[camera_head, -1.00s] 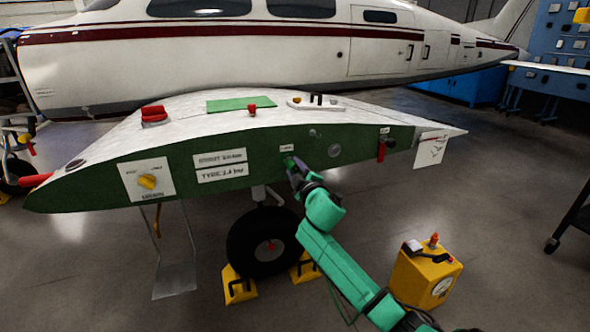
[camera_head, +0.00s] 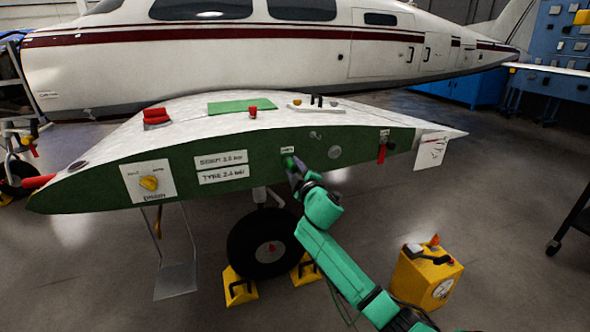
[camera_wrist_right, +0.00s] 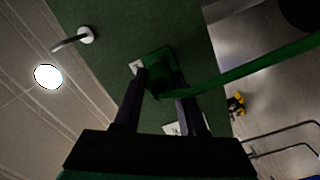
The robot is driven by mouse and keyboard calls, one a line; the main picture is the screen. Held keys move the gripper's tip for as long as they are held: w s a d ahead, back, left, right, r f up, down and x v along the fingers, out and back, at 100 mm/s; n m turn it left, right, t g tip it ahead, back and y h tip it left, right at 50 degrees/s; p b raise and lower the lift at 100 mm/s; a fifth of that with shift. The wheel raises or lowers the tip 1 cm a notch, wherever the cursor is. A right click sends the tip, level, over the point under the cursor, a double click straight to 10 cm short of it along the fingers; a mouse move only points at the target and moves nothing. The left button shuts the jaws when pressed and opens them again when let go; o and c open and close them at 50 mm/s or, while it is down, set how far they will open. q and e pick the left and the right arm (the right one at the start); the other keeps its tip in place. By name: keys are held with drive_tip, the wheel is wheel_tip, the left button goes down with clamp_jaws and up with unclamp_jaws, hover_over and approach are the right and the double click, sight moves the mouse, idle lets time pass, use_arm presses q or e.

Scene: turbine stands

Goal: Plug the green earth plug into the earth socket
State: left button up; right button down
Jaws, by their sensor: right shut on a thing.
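My right gripper (camera_head: 293,170) is up against the green end face of the wing (camera_head: 220,190), just below a small white label (camera_head: 287,149). In the right wrist view its two dark fingers (camera_wrist_right: 160,90) are shut on the green earth plug (camera_wrist_right: 156,70). A green cable (camera_wrist_right: 250,77) runs from the plug to the right. In the head view only a little of the green plug (camera_head: 288,161) shows at the fingertips. The earth socket is hidden behind plug and fingers. I cannot tell whether the plug is seated in it. My left gripper is not in view.
A metal hook on a round white base (camera_wrist_right: 84,35) sticks out of the face near my right gripper. A yellow box (camera_head: 425,275) stands on the floor at the right. A wheel (camera_head: 265,242) with yellow chocks (camera_head: 240,287) is under the wing.

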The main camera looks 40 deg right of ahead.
drive_tip(key=shift+d+r, duration=0.1)
drive_tip(key=shift+r, duration=0.3)
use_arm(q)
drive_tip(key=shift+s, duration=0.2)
use_arm(e)
drive_tip(key=shift+r, duration=0.15)
drive_tip(key=c, duration=0.7)
unclamp_jaws()
drive_tip(key=o, duration=0.3)
drive_tip(key=shift+w+f, duration=0.3)
drive_tip(key=shift+w, duration=0.05)
drive_tip(key=shift+w+f, duration=0.2)
drive_tip(key=shift+o, duration=0.9)
drive_tip(key=shift+s, duration=0.15)
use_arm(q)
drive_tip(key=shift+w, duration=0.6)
